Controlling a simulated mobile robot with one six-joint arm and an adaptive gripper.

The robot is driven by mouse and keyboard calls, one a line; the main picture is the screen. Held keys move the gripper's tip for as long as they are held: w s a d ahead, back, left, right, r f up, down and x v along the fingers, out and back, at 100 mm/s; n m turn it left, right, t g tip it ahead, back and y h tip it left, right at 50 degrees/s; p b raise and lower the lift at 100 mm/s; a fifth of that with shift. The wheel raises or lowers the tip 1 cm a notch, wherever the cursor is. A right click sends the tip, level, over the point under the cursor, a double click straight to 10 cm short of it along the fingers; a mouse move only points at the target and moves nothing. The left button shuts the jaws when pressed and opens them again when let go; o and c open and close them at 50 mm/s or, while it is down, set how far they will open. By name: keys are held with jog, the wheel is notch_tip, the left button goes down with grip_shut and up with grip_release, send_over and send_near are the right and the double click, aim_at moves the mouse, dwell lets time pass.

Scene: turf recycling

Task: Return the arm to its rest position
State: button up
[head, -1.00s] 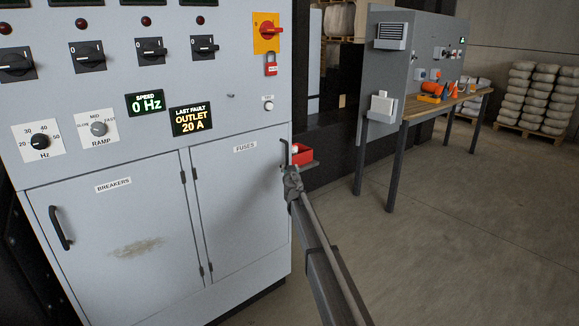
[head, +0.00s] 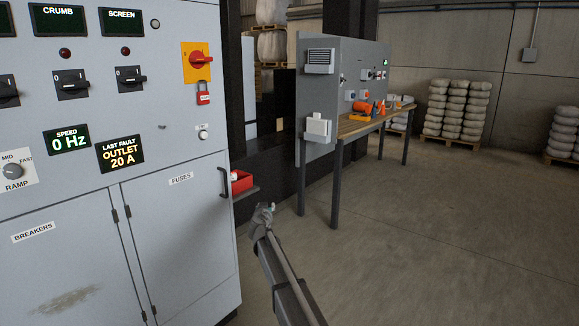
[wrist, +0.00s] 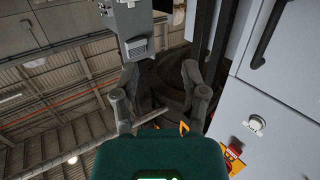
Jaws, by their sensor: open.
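My arm reaches up from the bottom of the head view, with my gripper (head: 263,213) at its end in front of the right edge of the grey control cabinet (head: 150,185). In the wrist view my gripper (wrist: 160,75) shows two dark fingers spread apart with nothing between them. It is clear of the cabinet's FUSES door (head: 180,240) as far as I can tell. The wrist picture is tilted, with the roof beams at left and pale cabinet doors at right.
A red bin (head: 241,184) sits on a ledge beside the cabinet. A grey panel (head: 318,85) and wooden workbench (head: 375,121) with orange items stand behind. Stacked white sacks (head: 455,110) stand at the back wall. The concrete floor (head: 430,230) at right is open.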

jog(key=s+d+f+m+g+h, duration=0.2)
jog(key=s+d+f+g, duration=0.25)
jog(key=s+d, duration=0.65)
jog(key=s+d+f+m+g+h, duration=0.1)
jog(key=s+d+f+g+h, duration=0.4)
jog(key=s+d, duration=0.6)
jog(key=s+d+f+n+g+y, duration=0.1)
jog(key=s+d+f+g+y, duration=0.15)
jog(key=s, duration=0.65)
jog(key=s+d+f+n+g+y, duration=0.1)
jog(key=s+f+g+y, duration=0.15)
jog(key=s, duration=0.65)
jog(key=s+d+f+n+g+y, duration=0.1)
jog(key=s+d+f+g+y, duration=0.15)
jog(key=s, duration=0.65)
notch_tip(320, 180, up, 21)
jog(key=p, duration=2.1)
jog(key=shift+w+a+r, duration=0.2)
jog(key=shift+a, duration=0.25)
